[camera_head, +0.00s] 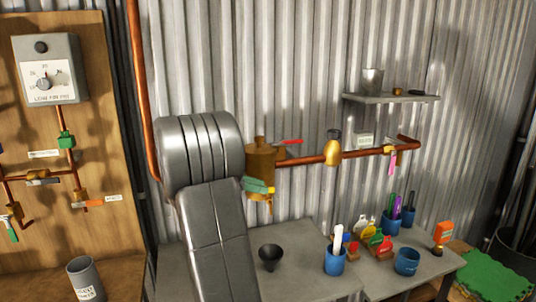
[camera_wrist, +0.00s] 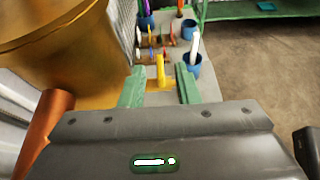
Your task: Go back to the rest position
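My gripper (camera_head: 258,186) has green fingers and is at the brass vessel on the copper pipe, just below its body. In the wrist view the two fingers of my gripper (camera_wrist: 160,84) stand apart. A yellow handle-like part (camera_wrist: 160,68) shows between them, with gaps on both sides. The brass vessel (camera_head: 260,157) is close beside my gripper and also fills the upper left of the wrist view (camera_wrist: 50,40). My grey arm hides part of the wall and bench.
A copper pipe (camera_head: 308,159) runs along the corrugated wall, with a red lever and a pink tag. Below is a grey bench (camera_head: 305,285) with a black funnel (camera_head: 270,257), blue cups (camera_head: 335,261) and coloured tags. A shelf (camera_head: 392,98) is above. A wooden panel (camera_head: 95,140) stands left.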

